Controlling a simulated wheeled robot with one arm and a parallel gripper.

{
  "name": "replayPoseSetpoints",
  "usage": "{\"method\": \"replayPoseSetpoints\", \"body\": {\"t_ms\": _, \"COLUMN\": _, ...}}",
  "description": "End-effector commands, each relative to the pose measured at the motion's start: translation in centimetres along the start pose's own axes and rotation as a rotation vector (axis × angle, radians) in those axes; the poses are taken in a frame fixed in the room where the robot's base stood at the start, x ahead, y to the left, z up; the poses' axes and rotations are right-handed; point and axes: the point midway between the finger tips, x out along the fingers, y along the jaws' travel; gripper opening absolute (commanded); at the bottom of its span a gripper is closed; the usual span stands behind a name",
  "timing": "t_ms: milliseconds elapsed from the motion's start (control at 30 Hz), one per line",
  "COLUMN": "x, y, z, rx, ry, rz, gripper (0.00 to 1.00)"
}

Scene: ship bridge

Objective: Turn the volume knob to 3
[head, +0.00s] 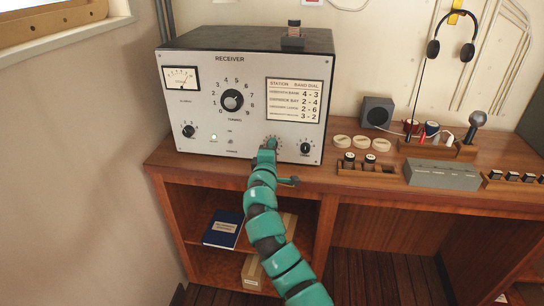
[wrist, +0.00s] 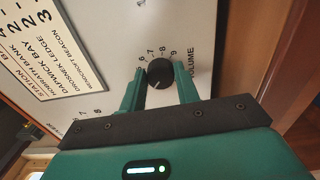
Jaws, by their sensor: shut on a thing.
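The receiver (head: 190,112) is a box with a light front panel, standing on a wooden desk. The volume knob (wrist: 159,73) is small, round and black, with the word VOLUME beside it. My gripper (wrist: 159,84) is shut on this knob, one finger on each side. In the head view my gripper (head: 268,149) is at the lower part of the panel and covers most of the knob. I cannot clearly tell where its pointer stands.
Another small knob (head: 306,148) is close to the right. The big tuning knob (head: 231,100) is above left, and the station card (head: 294,100) is above. Round discs (head: 342,140) and a grey box (head: 441,174) stand on the desk to the right. Open shelves are below.

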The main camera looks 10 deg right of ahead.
Motion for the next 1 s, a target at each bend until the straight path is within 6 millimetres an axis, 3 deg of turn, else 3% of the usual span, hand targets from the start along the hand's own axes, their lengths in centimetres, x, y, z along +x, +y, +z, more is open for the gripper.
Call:
{"method": "replayPoseSetpoints", "body": {"t_ms": 600, "x": 0.0, "y": -0.15, "z": -0.02, "rx": 0.039, "ry": 0.0, "rz": -0.004, "gripper": 0.09}}
{"method": "replayPoseSetpoints", "body": {"t_ms": 633, "x": -0.01, "y": -0.14, "z": -0.02, "rx": 0.039, "ry": 0.0, "rz": -0.003, "gripper": 0.37}}
{"method": "replayPoseSetpoints", "body": {"t_ms": 700, "x": -0.01, "y": -0.13, "z": -0.02, "rx": 0.039, "ry": 0.0, "rz": -0.003, "gripper": 0.51}}
{"method": "replayPoseSetpoints", "body": {"t_ms": 1000, "x": -0.06, "y": -0.04, "z": -0.02, "rx": 0.039, "ry": 0.0, "rz": -0.001, "gripper": 0.52}}
